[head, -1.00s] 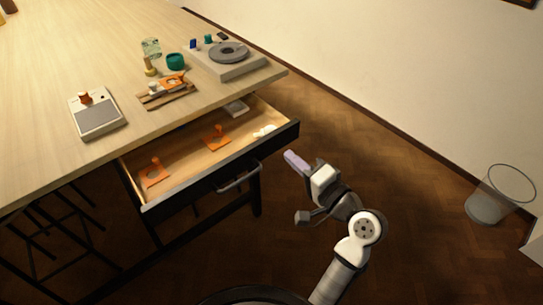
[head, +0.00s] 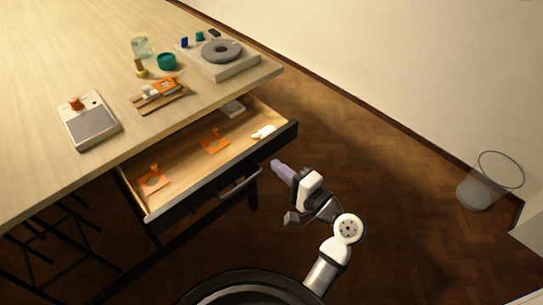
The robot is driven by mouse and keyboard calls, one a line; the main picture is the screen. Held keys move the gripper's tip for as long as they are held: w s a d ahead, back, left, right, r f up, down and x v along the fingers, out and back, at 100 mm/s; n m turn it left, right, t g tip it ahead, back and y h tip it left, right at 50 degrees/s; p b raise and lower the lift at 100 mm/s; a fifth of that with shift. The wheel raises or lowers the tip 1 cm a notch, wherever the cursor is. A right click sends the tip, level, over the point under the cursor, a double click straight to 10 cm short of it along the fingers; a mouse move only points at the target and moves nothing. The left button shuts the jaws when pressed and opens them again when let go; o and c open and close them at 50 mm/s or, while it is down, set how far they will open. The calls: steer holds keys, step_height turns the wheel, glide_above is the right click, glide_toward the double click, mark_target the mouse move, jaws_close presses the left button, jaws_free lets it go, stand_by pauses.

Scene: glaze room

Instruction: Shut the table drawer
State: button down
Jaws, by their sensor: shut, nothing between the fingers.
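The table drawer (head: 220,167) stands pulled out from under the wooden table top (head: 50,150). It has a black front and a grey bar handle (head: 240,184). My gripper (head: 276,164) is shut and empty. It shows in front of the drawer, to the right of the handle, apart from it in the picture.
On the table are a wheel-like device (head: 222,51), a teal bowl (head: 167,61), a glass jar (head: 141,47), a wooden tray (head: 140,104) and a scale (head: 90,127). A clear bin (head: 476,193) stands on the floor at right. Floor between drawer and bin looks clear.

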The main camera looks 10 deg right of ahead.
mark_target(263, 154)
steer(key=shift+p+x, duration=0.35)
steer(key=shift+x, duration=1.35)
steer(key=shift+w, duration=0.1)
